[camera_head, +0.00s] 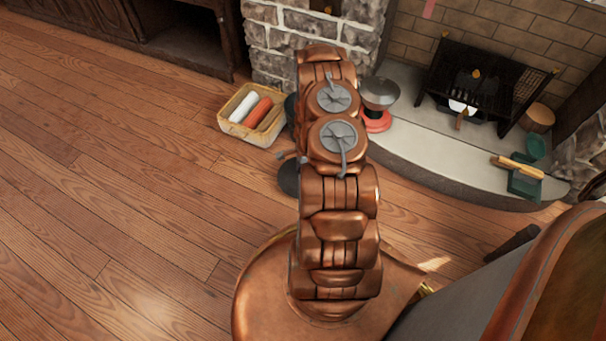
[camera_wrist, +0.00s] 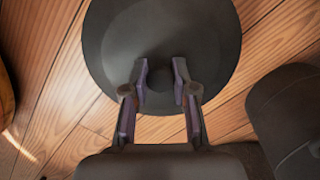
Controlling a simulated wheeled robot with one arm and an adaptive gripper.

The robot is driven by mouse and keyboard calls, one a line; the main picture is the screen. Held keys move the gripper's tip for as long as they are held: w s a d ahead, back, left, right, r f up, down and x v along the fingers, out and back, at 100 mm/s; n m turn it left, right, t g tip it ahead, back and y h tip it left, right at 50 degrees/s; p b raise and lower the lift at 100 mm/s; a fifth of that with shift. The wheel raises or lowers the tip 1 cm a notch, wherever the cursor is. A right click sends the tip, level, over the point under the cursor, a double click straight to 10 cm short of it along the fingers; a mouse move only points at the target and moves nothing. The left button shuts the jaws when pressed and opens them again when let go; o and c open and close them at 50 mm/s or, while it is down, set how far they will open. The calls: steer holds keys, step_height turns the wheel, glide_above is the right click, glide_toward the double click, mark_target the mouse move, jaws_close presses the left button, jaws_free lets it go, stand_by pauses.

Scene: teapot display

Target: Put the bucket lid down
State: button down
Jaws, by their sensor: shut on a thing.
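The bucket lid is a dark round disc with a small knob in its middle; it fills the upper middle of the wrist view (camera_wrist: 160,35). My gripper (camera_wrist: 160,80) is shut on the knob, one finger on each side. In the head view, a dark disc that looks like the lid (camera_head: 288,180) shows just left of my arm, above the wood floor. My arm hides its right part and most of my gripper. I cannot tell how far the lid is above the floor.
A dark rounded cylinder, perhaps the bucket (camera_wrist: 290,115), stands right of the lid. A basket with white and red rolls (camera_head: 252,114) lies left of my arm. Wood floor is clear at left.

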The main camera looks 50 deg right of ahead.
steer(key=shift+d+f, duration=0.2)
steer(key=shift+d, duration=0.2)
steer(key=shift+f+b, duration=0.9)
steer(key=shift+f, duration=0.65)
steer(key=shift+f, duration=0.1)
steer(key=c, duration=0.9)
jaws_free()
